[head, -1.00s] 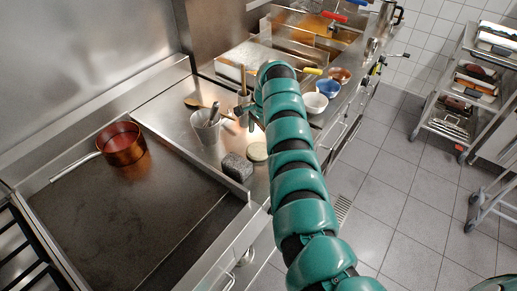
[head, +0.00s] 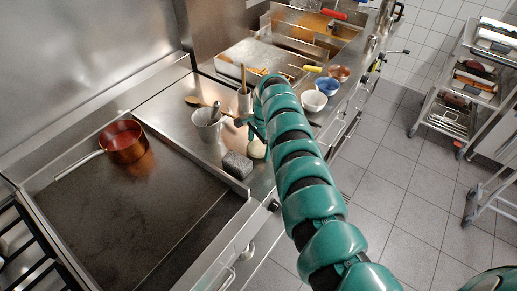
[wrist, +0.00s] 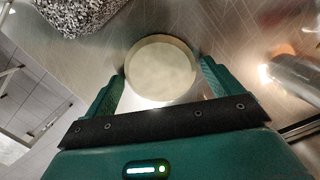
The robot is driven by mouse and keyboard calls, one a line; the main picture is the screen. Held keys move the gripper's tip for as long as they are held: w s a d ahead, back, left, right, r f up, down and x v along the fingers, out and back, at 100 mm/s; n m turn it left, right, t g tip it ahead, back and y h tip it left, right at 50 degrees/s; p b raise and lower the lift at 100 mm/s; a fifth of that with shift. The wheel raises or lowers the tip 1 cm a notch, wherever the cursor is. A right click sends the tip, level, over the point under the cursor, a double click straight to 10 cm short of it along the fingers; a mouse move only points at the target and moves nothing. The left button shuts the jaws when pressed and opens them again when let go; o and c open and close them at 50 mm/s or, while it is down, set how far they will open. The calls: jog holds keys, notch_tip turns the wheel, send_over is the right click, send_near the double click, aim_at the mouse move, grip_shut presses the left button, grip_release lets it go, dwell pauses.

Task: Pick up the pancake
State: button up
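The pancake (wrist: 160,68) is a pale round disc lying on the steel counter. In the wrist view it sits just ahead of my gripper (wrist: 160,85), roughly centred between the two green fingers. The fingers are apart and the gripper is open, with the near edge of the pancake at the gap; I cannot tell if they touch it. In the head view the pancake (head: 257,150) shows beside the dark grey block, partly hidden by my gripper (head: 256,130) and arm.
A dark speckled block (head: 237,166) lies close left of the pancake. A metal cup with utensils (head: 207,125) stands behind it, with a wooden spoon (head: 197,102) nearby. White and blue bowls (head: 314,100) stand to the right. A copper pot (head: 124,142) sits on the griddle (head: 130,215).

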jog(key=c, duration=0.7)
jog(key=shift+r, duration=0.15)
